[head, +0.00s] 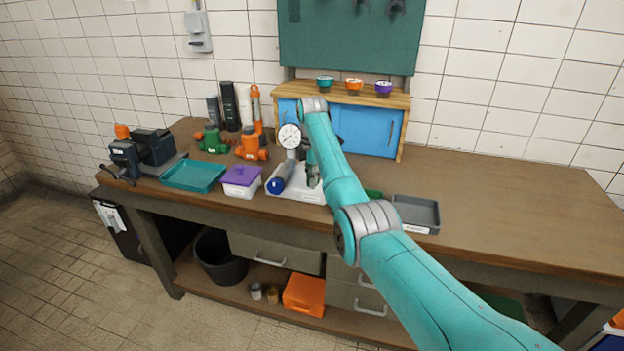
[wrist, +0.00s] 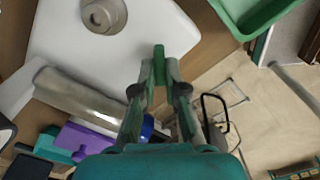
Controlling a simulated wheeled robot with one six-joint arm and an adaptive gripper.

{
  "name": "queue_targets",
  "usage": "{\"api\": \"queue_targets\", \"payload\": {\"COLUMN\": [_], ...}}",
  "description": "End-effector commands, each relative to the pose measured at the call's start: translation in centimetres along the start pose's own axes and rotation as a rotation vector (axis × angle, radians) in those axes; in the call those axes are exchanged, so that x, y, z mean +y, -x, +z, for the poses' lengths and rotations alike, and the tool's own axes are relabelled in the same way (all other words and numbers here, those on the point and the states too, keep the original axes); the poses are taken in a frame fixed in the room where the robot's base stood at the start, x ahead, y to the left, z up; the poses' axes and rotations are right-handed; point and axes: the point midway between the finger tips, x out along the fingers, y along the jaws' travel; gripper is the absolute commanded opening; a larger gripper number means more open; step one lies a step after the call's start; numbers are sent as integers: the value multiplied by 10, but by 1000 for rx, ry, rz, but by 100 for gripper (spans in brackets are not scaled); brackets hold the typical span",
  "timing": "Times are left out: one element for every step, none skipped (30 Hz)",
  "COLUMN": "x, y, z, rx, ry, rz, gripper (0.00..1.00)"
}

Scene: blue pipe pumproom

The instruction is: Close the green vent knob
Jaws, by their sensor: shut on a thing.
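The green vent knob (wrist: 159,62) shows in the wrist view as a narrow green piece at the edge of a white base (wrist: 135,40). My gripper (wrist: 159,72) has its two fingertips on either side of the knob, shut on it. In the head view, my gripper (head: 313,174) is at the white base (head: 296,193), which carries a round gauge (head: 290,136) and a blue-ended cylinder (head: 280,178). My arm and gripper hide the knob there. How far the knob is turned cannot be told.
A purple-lidded box (head: 240,181) and teal tray (head: 192,176) stand left of the base. A grey tray (head: 416,214) and a partly hidden green tray (head: 374,193) are to the right. A blue-doored cabinet (head: 366,129) stands behind. The bench's right side is clear.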

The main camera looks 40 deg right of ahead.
Motion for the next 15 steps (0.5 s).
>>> {"api": "queue_targets", "payload": {"x": [0, 1, 1, 1, 1, 1, 1, 2, 2, 2, 2, 2, 2, 2, 2], "y": [0, 0, 1, 1, 1, 1, 1, 1, 1, 1, 1, 1, 1, 1, 1], "z": [0, 0, 0, 0, 0, 0, 0, 0, 0, 0, 0, 0, 0, 0, 0], "rx": [0, 0, 0, 0, 0, 0, 0, 0, 0, 0, 0, 0, 0, 0, 0], "ry": [-41, -69, -108, -136, -165, -203, -232, -260, -299, -326, -354, -391, -417, -443, -477], "rz": [1, 1, 1, 1, 1, 1, 1, 1, 1, 1, 1, 1, 1, 1, 1], "gripper": [0, 0, 0, 0, 0, 0, 0, 0, 0, 0, 0, 0, 0, 0, 0]}}
